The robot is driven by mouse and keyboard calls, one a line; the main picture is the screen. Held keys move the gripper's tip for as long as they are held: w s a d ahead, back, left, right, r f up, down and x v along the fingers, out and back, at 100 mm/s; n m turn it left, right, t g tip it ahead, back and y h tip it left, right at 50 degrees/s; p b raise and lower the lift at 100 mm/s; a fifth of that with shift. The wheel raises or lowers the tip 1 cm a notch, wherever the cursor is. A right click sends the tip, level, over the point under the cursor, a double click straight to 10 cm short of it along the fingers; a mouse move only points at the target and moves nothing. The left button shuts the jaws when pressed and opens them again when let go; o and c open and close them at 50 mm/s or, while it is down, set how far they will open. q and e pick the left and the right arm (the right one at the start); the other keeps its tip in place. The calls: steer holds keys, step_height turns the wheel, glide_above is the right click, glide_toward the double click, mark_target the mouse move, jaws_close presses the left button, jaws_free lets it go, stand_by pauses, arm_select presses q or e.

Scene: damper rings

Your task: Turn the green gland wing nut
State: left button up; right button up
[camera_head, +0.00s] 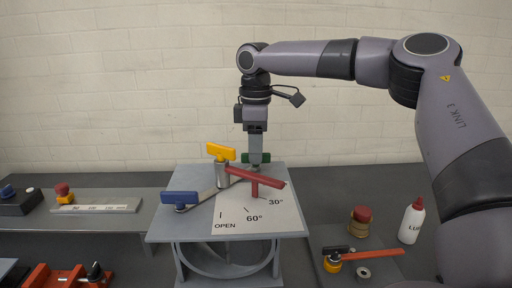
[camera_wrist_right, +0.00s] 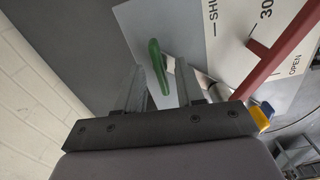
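The green wing nut (camera_head: 265,158) sits at the back of the grey damper plate (camera_head: 175,226), partly hidden behind my right gripper's fingers in the head view. My right gripper (camera_head: 256,160) points straight down over it. In the right wrist view the green wing nut (camera_wrist_right: 157,66) lies between the two fingers of my right gripper (camera_wrist_right: 161,72), with a gap on each side. The fingers are open. The wing nut stands at the end of a grey link bar. My left gripper is in neither view.
A red lever (camera_head: 256,178), a yellow wing nut (camera_head: 221,151) and a blue wing nut (camera_head: 180,198) are close by on the plate. A white bottle (camera_head: 411,222) and a red-capped knob (camera_head: 361,218) stand at right.

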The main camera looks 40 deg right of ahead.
steer(key=shift+r, duration=0.2)
steer(key=shift+r, duration=0.8)
steer(key=shift+r, duration=3)
steer(key=shift+s, duration=0.1)
